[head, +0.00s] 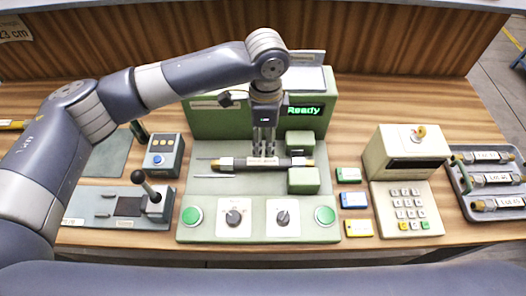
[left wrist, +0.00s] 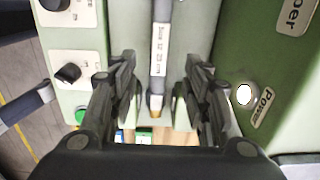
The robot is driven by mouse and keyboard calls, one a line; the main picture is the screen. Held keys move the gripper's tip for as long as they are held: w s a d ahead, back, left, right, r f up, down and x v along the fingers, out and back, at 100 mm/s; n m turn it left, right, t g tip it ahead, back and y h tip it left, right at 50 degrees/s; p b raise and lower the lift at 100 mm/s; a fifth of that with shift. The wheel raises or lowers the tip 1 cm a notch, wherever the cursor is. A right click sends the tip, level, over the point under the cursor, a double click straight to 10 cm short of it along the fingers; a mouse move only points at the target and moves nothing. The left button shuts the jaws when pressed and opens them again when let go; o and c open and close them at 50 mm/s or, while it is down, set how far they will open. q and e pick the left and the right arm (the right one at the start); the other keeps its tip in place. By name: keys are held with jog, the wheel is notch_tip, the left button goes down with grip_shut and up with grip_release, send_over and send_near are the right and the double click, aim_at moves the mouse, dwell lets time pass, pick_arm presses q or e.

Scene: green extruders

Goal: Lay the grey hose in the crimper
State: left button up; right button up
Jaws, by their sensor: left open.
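The grey hose (head: 283,162), dark grey with brass ends and a white label, lies level across the crimper (head: 205,218). Its right brass end is in the gap between the two green jaw blocks (head: 303,181). The crimper's screen reads "Ready". My left gripper (head: 264,150) is just above the middle of the hose, pointing down. In the left wrist view its open fingers (left wrist: 160,75) stand on either side of the hose (left wrist: 159,65), with visible gaps. I cannot tell exactly how the hose rests underneath. My right gripper is not in view.
A tray (head: 464,192) with several labelled hoses is at the far right. A keypad device (head: 408,180) and small coloured boxes (head: 354,200) stand right of the crimper. A lever unit (head: 125,207) and a blue-button box (head: 163,155) stand to the left.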

pick_arm(q)
notch_tip(320, 180, up, 3)
jog(key=shift+r, duration=0.1)
dwell(0.6)
